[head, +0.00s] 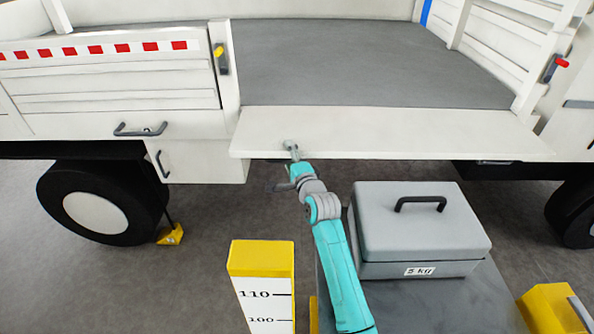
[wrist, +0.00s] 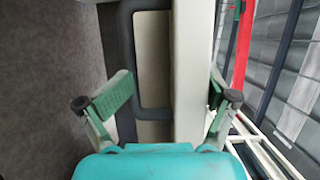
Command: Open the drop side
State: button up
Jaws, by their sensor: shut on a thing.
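The drop side (head: 385,133) is a long white panel. In the head view it is folded outward, roughly level, along the front edge of the grey truck bed (head: 350,65). My gripper (head: 291,150) is at its outer edge, near the left end. In the wrist view the fingers of my gripper (wrist: 168,92) lie on either side of the white panel (wrist: 190,70), with a dark handle (wrist: 125,50) on its left face. The grip is on the panel; the exact contact is hard to see. A yellow-tipped latch (head: 220,58) is on the left post, a red-tipped latch (head: 552,68) at the right.
A striped side panel (head: 110,75) stands upright at the left. A grey 5 kg case (head: 420,235) sits right of my arm. A yellow-topped scale post (head: 262,260) stands left of it. A wheel (head: 100,205) has a yellow chock (head: 171,236). A yellow object (head: 550,308) is lower right.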

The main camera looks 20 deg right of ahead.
jog(key=s, duration=0.9)
jog(key=shift+s+d, duration=0.1)
jog(key=shift+d, duration=0.1)
jog(key=c, duration=0.3)
jog(key=shift+s+r, duration=0.2)
jog(key=shift+s, duration=0.2)
jog(key=shift+a, duration=0.1)
jog(key=shift+s, duration=0.1)
